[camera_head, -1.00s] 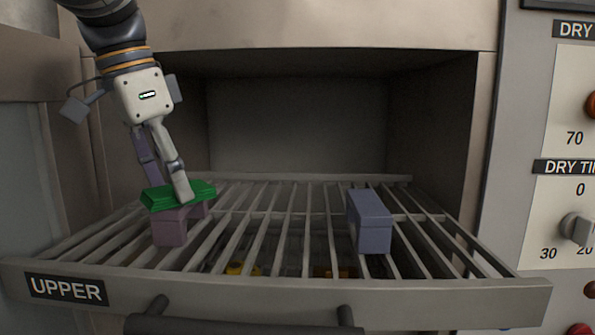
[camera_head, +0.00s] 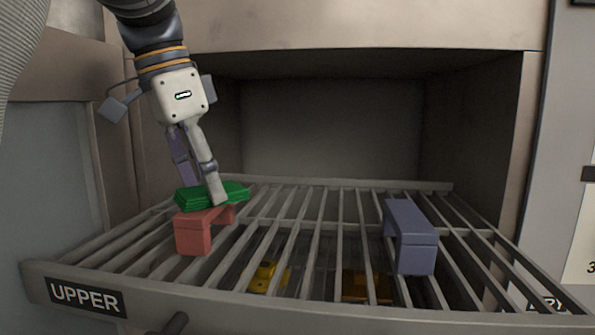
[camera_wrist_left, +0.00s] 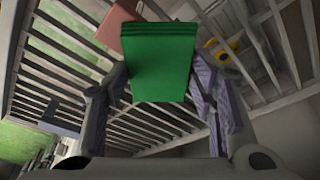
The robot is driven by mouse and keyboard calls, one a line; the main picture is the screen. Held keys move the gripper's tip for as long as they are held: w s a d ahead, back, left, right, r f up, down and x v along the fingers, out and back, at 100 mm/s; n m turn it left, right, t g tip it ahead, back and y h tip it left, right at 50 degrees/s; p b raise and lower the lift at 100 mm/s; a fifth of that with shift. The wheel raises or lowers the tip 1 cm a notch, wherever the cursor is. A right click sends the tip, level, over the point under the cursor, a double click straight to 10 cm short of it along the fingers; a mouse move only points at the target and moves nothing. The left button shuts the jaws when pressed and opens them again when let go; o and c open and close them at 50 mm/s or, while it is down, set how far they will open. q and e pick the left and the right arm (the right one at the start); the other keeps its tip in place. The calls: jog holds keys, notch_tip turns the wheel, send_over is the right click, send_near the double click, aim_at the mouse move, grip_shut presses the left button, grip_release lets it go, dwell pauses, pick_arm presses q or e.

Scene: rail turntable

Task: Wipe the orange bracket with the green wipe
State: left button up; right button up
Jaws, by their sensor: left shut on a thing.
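My left gripper (camera_head: 202,188) is shut on the green wipe (camera_head: 238,192), a folded flat pad. The wipe lies over the top of a salmon-red bracket (camera_head: 193,237) on the left part of the upper rack; it appears to touch it. In the left wrist view the wipe (camera_wrist_left: 163,65) fills the space between the fingers, and part of the bracket (camera_wrist_left: 117,25) shows beyond it. A darker orange piece (camera_head: 367,288) shows below the rack bars; its shape is mostly hidden. My right gripper is not in view.
A blue-grey bracket (camera_head: 409,238) stands on the right part of the upper rack (camera_head: 315,225). A yellow piece (camera_head: 266,276) lies below the bars. The rack is pulled out of an open chamber (camera_head: 330,125), with walls on both sides. The rack's middle is clear.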

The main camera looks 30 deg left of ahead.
pick_arm(q)
jog(key=w, duration=0.1)
jog(key=w+a, duration=0.1)
jog(key=w, duration=0.2)
jog(key=shift+w+a, duration=0.3)
jog(key=shift+a, duration=0.1)
jog(key=shift+s+d+r, duration=0.15)
jog(key=shift+s, duration=0.2)
jog(key=s, duration=0.1)
jog(key=s+d, duration=0.1)
jog(key=s, duration=0.2)
jog(key=shift+d, duration=0.25)
jog(key=shift+w+a+f, duration=0.1)
jog(key=shift+w+a, duration=0.2)
jog(key=shift+w, duration=0.5)
jog(key=shift+w+a+f, duration=0.1)
jog(key=shift+w+a, duration=0.2)
jog(key=shift+w, duration=0.45)
jog(key=shift+w+a+f, duration=0.1)
jog(key=shift+w+a, duration=0.2)
jog(key=shift+w, duration=0.5)
notch_tip(320, 180, up, 8)
